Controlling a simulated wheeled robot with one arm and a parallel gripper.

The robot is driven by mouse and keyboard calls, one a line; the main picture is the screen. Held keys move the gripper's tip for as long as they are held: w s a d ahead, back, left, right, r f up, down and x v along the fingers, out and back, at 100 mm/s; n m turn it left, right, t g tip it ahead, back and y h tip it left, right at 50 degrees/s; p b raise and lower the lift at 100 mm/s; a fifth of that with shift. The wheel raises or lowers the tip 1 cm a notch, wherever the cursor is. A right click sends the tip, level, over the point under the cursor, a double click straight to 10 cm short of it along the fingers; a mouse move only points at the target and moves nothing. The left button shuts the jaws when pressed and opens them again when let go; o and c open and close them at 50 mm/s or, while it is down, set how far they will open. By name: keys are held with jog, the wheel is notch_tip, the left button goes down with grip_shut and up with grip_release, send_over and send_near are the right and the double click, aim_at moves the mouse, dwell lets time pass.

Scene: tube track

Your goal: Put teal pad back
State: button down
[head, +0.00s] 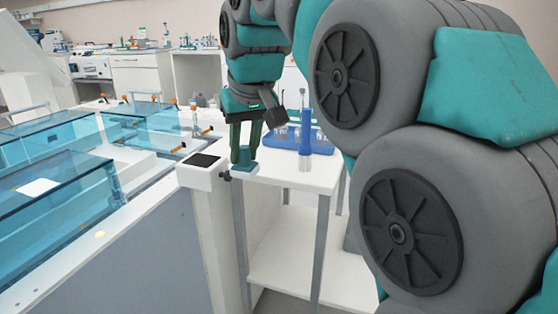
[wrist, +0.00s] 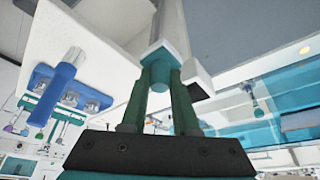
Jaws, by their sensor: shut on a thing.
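My gripper (head: 243,158) points down at the near left corner of a small white table. Its green fingers are shut on the teal pad (head: 243,169), which has a knob and a wider flat base. In the wrist view my gripper (wrist: 160,82) pinches the round knob of the pad (wrist: 158,74), with the base beyond the fingertips, close to the table corner. I cannot tell whether the base touches the tabletop.
A blue rack (head: 280,136) and an upright blue tool with a silver end (head: 305,140) stand on the small table (head: 318,176). A white post with a black top (head: 203,162) adjoins its left side. Blue transparent covers (head: 60,200) lie farther left. The table's front right is bare.

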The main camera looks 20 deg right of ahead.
jog(key=w+d, duration=0.2)
jog(key=w, duration=0.2)
jog(key=w+d+f+p, duration=0.1)
jog(key=w+d, duration=0.1)
jog(key=w, duration=0.3)
jog(key=w+d, duration=0.2)
jog(key=w, duration=0.3)
jog(key=shift+w+f, duration=0.1)
jog(key=shift+f, duration=1.9)
jog(key=shift+f, duration=0.1)
jog(key=c, duration=0.7)
grip_release()
jog(key=p+v, duration=0.1)
jog(key=v, duration=1.1)
jog(key=shift+a, duration=0.1)
jog(key=s+f+g, duration=0.2)
jog(key=s+f, duration=0.9)
jog(key=s, duration=0.2)
jog(key=s+f+m+g, duration=0.1)
jog(key=s+f+g, duration=0.1)
jog(key=s+f, duration=0.8)
jog(key=s+f+g, duration=0.2)
jog(key=s+f, duration=0.9)
jog(key=s, duration=0.5)
jog(key=shift+a+f+m+h, duration=0.35)
jog(key=shift+m+h, duration=0.05)
